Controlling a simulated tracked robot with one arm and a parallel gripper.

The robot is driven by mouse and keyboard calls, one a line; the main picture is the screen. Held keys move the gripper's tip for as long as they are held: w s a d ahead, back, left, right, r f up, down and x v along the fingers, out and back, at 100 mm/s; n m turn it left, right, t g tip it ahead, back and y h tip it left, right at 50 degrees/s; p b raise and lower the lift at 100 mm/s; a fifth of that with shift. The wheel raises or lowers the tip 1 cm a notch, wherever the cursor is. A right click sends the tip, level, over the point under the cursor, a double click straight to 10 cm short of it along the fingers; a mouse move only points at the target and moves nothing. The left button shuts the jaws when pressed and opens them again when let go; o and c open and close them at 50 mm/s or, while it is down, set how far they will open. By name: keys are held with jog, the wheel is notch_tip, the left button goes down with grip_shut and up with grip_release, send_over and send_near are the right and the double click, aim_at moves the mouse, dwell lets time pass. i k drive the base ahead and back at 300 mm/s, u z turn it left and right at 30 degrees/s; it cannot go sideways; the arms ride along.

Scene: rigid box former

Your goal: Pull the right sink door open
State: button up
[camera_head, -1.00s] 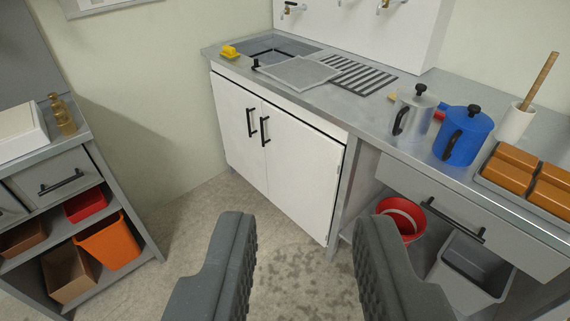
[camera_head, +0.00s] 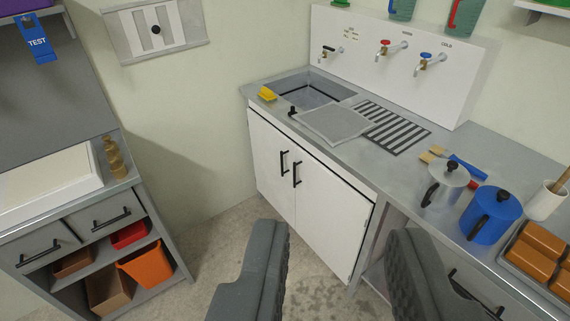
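The right sink door (camera_head: 328,224) is a white panel under the sink, with a black vertical bar handle (camera_head: 297,174) near its upper left edge. It looks shut, with at most a thin dark gap along its edges. The left sink door (camera_head: 269,164) beside it is also shut and has its own black handle (camera_head: 284,162). My gripper (camera_head: 335,262) is open and empty in the lower middle of the view. Its two grey padded fingers are wide apart. The fingers are apart from the handle, which shows above and a little left of the space between them.
The grey counter holds a sink (camera_head: 312,92), a silver pot (camera_head: 445,186), a blue pot (camera_head: 490,214) and a tray of orange-brown blocks (camera_head: 548,258). A shelf unit with an orange bin (camera_head: 146,267) stands at left. Bare floor (camera_head: 215,240) lies between it and the sink cabinet.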

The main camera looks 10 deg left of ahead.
aim_at(332, 216)
jog(key=u, duration=0.05)
jog(key=i, duration=2)
jog(key=z, duration=0.35)
